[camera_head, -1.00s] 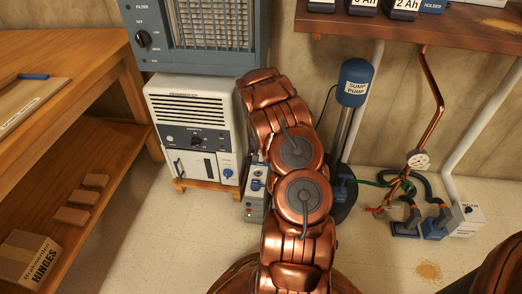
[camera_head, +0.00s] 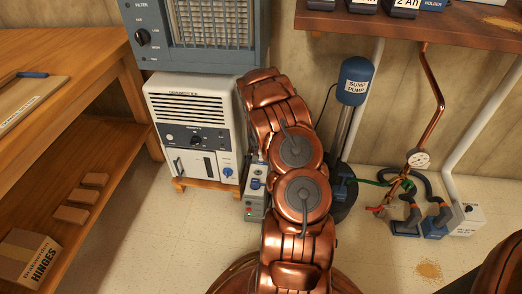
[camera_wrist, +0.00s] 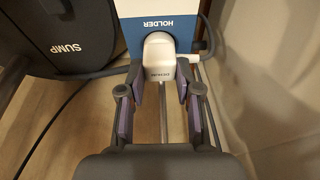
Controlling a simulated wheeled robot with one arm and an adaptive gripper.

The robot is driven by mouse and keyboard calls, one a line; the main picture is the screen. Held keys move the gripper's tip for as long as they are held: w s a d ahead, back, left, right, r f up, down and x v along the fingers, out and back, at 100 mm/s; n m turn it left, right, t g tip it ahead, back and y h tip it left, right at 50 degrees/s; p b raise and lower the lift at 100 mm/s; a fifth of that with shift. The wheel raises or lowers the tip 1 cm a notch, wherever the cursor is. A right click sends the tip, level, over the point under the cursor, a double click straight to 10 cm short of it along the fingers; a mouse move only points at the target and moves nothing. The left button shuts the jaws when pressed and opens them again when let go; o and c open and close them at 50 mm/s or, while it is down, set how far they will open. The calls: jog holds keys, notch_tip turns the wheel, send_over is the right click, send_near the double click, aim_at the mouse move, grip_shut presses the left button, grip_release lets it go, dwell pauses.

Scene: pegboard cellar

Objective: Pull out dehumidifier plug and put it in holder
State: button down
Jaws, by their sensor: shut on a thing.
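In the wrist view my gripper (camera_wrist: 157,91) is shut on a white plug marked as the dehumidifier's (camera_wrist: 160,52). The plug is up against or just in front of the holder (camera_wrist: 144,39), a block with a white top and a blue face lettered HOLDER. I cannot tell whether the plug is seated in it. In the head view the dehumidifier (camera_head: 202,105) is a white louvred unit on a small wooden stand, left of my copper arm. My gripper is hidden there behind the arm.
A dark thing lettered SUMP (camera_wrist: 70,48) with a cord is left of my gripper in the wrist view. The head view shows a sump pump (camera_head: 354,84), a grey socket box (camera_head: 255,190), a shelf (camera_head: 465,32) at upper right and a workbench (camera_head: 85,70) at left.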

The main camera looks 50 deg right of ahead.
jog(key=shift+f, duration=0.35)
dwell(0.6)
dwell(0.5)
jog(key=shift+c, duration=1.2)
grip_release()
jog(key=shift+r, duration=0.15)
jog(key=shift+r+p, duration=1.1)
jog(key=shift+r, duration=2.35)
jog(key=shift+d+r, duration=0.1)
jog(key=shift+r, duration=0.05)
